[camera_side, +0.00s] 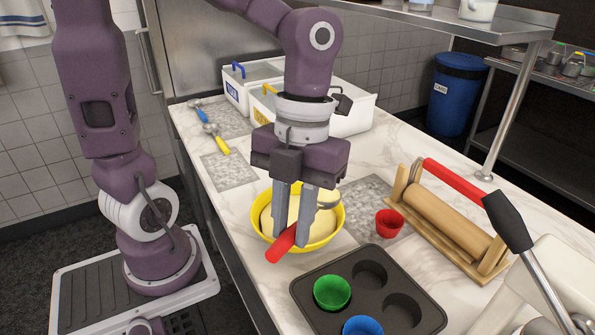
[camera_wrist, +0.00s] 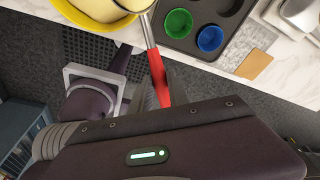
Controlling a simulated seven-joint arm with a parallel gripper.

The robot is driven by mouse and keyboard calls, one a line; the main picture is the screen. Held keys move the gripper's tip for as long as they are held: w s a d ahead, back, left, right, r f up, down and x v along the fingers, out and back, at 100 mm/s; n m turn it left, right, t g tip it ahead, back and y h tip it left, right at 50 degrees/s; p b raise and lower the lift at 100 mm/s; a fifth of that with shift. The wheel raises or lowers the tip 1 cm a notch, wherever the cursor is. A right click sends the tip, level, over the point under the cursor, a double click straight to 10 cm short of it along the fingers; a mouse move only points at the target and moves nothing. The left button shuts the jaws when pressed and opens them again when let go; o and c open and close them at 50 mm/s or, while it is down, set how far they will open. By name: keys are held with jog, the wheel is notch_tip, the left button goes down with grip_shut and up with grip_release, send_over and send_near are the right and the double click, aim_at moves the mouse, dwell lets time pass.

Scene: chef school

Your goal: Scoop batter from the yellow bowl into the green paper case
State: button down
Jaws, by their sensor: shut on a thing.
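My gripper (camera_side: 290,232) is shut on the red handle (camera_side: 283,243) of a scoop, above the near side of the yellow bowl (camera_side: 267,240). The bowl stands on the counter and holds pale batter (camera_side: 267,218). In the wrist view the red handle (camera_wrist: 158,78) leads to a metal shaft (camera_wrist: 148,32) and a rounded head (camera_wrist: 134,5) at the bowl (camera_wrist: 115,22). Something pale shows in the head; how deep it sits is unclear. The green paper case (camera_side: 332,292) sits in a dark muffin tin (camera_side: 318,268), right of the bowl. It also shows in the wrist view (camera_wrist: 178,22).
A blue paper case (camera_side: 362,327) sits in the same tin. A red case (camera_side: 389,223) stands alone on the counter. Blue-handled (camera_side: 199,110) and yellow-handled (camera_side: 219,142) tools lie at the far left, near white boxes.

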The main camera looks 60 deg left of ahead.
jog(key=s+d+f+m+y, duration=0.1)
jog(key=s+d+f+m, duration=0.35)
jog(key=s, duration=0.25)
jog(key=w+a+r+m+g, duration=0.1)
jog(key=w+r+g, duration=0.4)
jog(key=g, duration=0.5)
jog(key=shift+w+g+h, duration=0.4)
jog(key=shift+w, duration=0.85)
dwell(0.5)
notch_tip(320, 180, up, 4)
jog(key=t+y, duration=0.1)
jog(key=t, duration=1)
